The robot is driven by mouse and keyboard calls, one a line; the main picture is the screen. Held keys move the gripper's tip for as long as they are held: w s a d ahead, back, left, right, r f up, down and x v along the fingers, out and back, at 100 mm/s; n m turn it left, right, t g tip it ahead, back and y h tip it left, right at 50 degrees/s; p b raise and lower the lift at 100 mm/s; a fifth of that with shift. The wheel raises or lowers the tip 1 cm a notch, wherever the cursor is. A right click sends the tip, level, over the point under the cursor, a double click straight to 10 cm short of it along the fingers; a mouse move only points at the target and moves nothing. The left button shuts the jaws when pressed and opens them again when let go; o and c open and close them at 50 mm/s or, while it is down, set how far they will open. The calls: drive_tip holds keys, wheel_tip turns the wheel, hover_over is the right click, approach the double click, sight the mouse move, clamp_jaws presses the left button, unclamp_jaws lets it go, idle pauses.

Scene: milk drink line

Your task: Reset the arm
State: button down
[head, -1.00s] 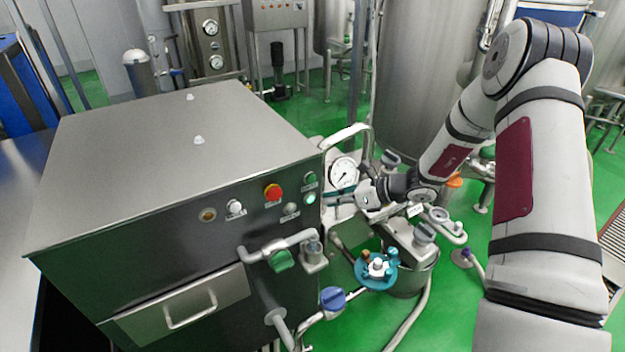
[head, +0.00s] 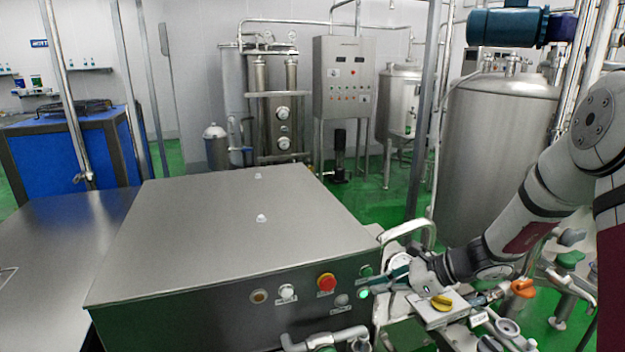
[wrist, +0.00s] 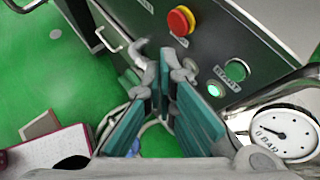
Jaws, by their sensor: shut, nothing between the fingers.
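My gripper (wrist: 160,75) shows in the wrist view with its teal-padded fingers shut and nothing between them. In the head view my gripper (head: 388,281) is at the right front corner of the steel cabinet (head: 230,228), close to the buttons. A lit green button (wrist: 214,90) and a darker green button (wrist: 236,70) are to the right of the fingers in the wrist view. Whether the fingers touch the panel cannot be told. My arm reaches in from the right, bent at the elbow.
A red emergency knob (wrist: 181,20) sits on the panel. A pressure gauge (wrist: 284,132) and a curved pipe (head: 408,229) are close by my gripper. A large tank (head: 495,145) stands behind the arm.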

drive_tip(key=s+a+r+n+g+h, duration=0.1)
drive_tip(key=s+a+r+n+h, duration=0.1)
drive_tip(key=s+r+n, duration=0.5)
drive_tip(key=s+a+r+n+g+h, duration=0.1)
drive_tip(key=s+a+r+n+h, duration=0.15)
drive_tip(key=s+r+n, duration=0.5)
drive_tip(key=s+d+r+n+t+h, duration=0.1)
drive_tip(key=s+d+r+n+h, duration=0.1)
drive_tip(key=s, duration=0.6)
drive_tip(key=s+d+r+n+t+h, duration=0.1)
drive_tip(key=s+d+r+n+h, duration=0.2)
drive_tip(key=s, duration=0.4)
drive_tip(key=shift+s+d+r+n+t, duration=0.4)
drive_tip(key=shift+d+r+n, duration=0.35)
drive_tip(key=shift+r+n, duration=0.55)
drive_tip(key=shift+f, duration=0.1)
